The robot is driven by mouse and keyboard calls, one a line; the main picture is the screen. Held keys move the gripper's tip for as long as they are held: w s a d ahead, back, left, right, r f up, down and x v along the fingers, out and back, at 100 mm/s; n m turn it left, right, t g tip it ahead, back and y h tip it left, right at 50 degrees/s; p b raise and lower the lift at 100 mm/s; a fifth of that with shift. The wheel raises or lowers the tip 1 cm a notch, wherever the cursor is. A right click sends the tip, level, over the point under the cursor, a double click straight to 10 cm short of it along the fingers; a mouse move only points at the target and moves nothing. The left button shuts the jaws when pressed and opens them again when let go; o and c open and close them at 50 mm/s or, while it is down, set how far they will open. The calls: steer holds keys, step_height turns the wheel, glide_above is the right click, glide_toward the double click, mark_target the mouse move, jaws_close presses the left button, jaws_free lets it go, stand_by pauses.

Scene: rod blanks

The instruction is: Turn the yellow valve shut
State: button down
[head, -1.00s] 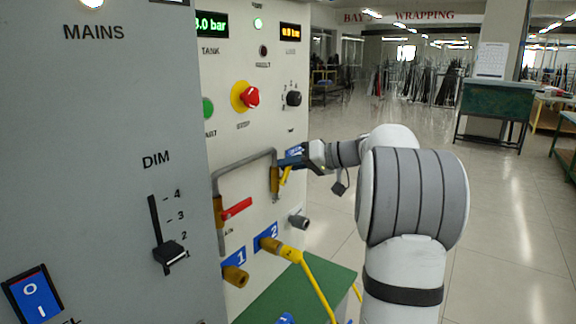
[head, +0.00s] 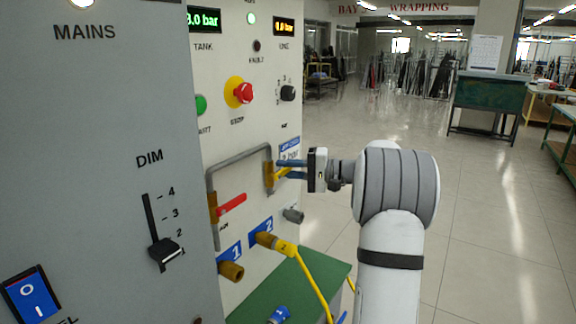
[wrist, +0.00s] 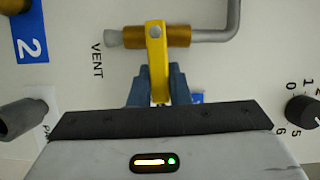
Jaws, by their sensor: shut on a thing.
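The yellow valve (wrist: 156,36) is a yellow lever on a brass body on the grey pipe. In the wrist view the lever stands square across the pipe and the brass body. The two blue fingers of my gripper (wrist: 158,82) are shut on the lever, one on each side. The lever's end between the fingers is partly hidden. In the head view the yellow lever (head: 282,171) points right from the pipe, and my gripper (head: 290,169) reaches it from the right.
A red lever (head: 231,204) sits on the pipe's left leg. Below are a grey nozzle (head: 293,215), brass port 1 (head: 231,271) and port 2 with a yellow hose (head: 308,272). A black selector knob (head: 288,93) is above. Open floor lies right of the panel.

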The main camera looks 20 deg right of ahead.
steer(key=shift+f+m, duration=0.15)
steer(key=shift+m, duration=0.35)
steer(key=c, duration=1.4)
jaws_free()
steer(key=shift+o, duration=0.2)
steer(key=v, duration=0.8)
steer(key=shift+f, duration=0.25)
steer(key=shift+w, duration=0.1)
